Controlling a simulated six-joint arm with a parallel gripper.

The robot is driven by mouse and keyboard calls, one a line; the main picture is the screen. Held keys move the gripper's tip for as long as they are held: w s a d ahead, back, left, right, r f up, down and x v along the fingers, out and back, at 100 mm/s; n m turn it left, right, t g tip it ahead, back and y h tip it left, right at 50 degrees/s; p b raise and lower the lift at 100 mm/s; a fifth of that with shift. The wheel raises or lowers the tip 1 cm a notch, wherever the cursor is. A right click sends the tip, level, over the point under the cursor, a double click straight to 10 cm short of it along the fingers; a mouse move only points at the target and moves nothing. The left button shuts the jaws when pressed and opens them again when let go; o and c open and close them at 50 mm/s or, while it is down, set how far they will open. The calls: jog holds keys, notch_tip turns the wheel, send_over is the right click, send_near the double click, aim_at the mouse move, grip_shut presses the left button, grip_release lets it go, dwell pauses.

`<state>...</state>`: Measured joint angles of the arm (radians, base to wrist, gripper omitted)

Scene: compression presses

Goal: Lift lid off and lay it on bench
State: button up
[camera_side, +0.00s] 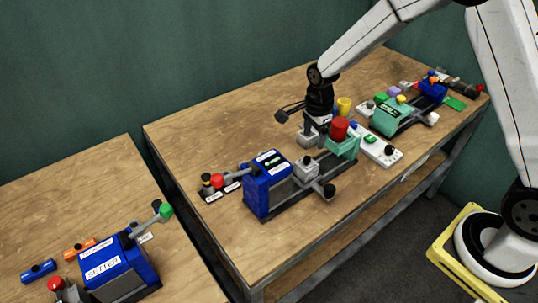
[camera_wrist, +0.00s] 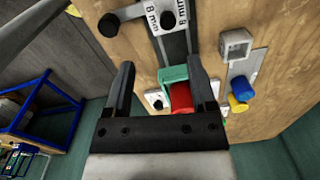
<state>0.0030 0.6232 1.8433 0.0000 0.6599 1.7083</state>
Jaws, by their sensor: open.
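A grey block with a black knob (camera_side: 306,168) sits on the rail of the blue press (camera_side: 267,185). My gripper (camera_side: 314,132) is above the bench, behind the press. In the wrist view my gripper (camera_wrist: 160,68) has its fingers wide apart with nothing held. A red cylinder (camera_wrist: 181,98) and a green block (camera_wrist: 171,73) show between the fingers, beyond them.
The red cylinder (camera_side: 340,129) stands at the green block (camera_side: 346,147). A dark ball handle (camera_side: 329,191) sticks out at the press front. A hollow grey block (camera_wrist: 236,44) lies to the right. Bare bench (camera_side: 210,140) is at the left back; another green press (camera_side: 390,115) stands right.

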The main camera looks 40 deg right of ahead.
aim_at(307, 157)
jog(key=shift+w+f+m, duration=0.4)
jog(key=shift+w+m, duration=0.05)
jog(key=shift+m, duration=0.25)
jog(key=shift+f, duration=1.3)
jog(key=shift+f, duration=0.15)
jog(key=shift+w+f, duration=0.15)
jog(key=shift+f, duration=2.3)
grip_shut()
